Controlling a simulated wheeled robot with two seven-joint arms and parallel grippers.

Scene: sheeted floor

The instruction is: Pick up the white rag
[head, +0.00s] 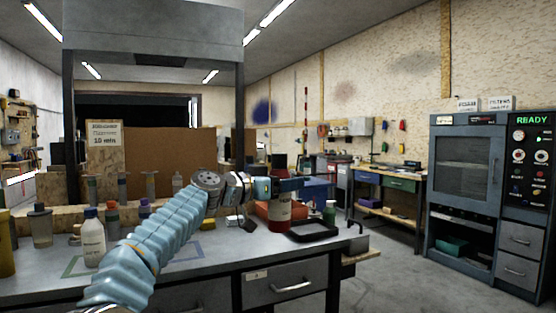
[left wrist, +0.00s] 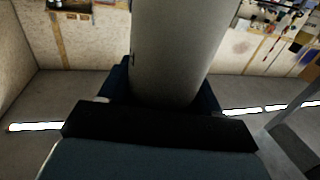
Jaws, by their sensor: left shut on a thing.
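My left arm reaches across the workbench from the lower left, and its gripper (head: 288,185) is shut around a bottle (head: 278,211) with a dark red top and a red and pale body. In the left wrist view a smooth pale grey cylinder (left wrist: 170,50), apparently this bottle, stands between the dark fingers (left wrist: 160,95). I cannot tell if the bottle touches the bench. I cannot make out a white rag in either view. My right gripper is not in view.
A black tray (head: 313,231) and a green bottle (head: 329,211) are near the bench's right end. An orange bin (head: 262,210) stands behind the held bottle. A white bottle (head: 93,240) and several other containers crowd the left. The floor (head: 385,275) at right is clear.

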